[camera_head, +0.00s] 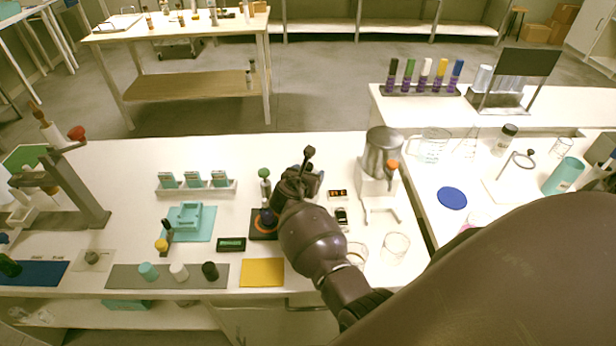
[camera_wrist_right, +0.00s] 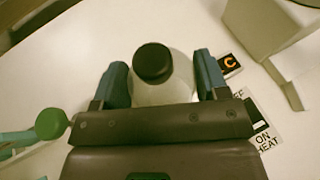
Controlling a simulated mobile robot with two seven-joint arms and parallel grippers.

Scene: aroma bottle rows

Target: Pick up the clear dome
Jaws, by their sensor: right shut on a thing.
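The clear dome (camera_wrist_right: 178,92) shows in the right wrist view as a pale, see-through round body with a black knob on top. It sits between the two blue-padded fingers of my right gripper (camera_wrist_right: 160,78), which is shut on it. In the head view my right gripper (camera_head: 302,180) is over the middle of the white table, and my wrist hides most of the dome there. I cannot tell whether the dome's lower edge touches the table. My left gripper is not in view.
A green-topped bottle (camera_head: 264,178) and a dark square pad (camera_head: 258,235) are just left of my right gripper. A small display (camera_head: 337,194) and a grey-white machine (camera_head: 380,165) are to its right. Glass beakers (camera_head: 394,247) stand near the front.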

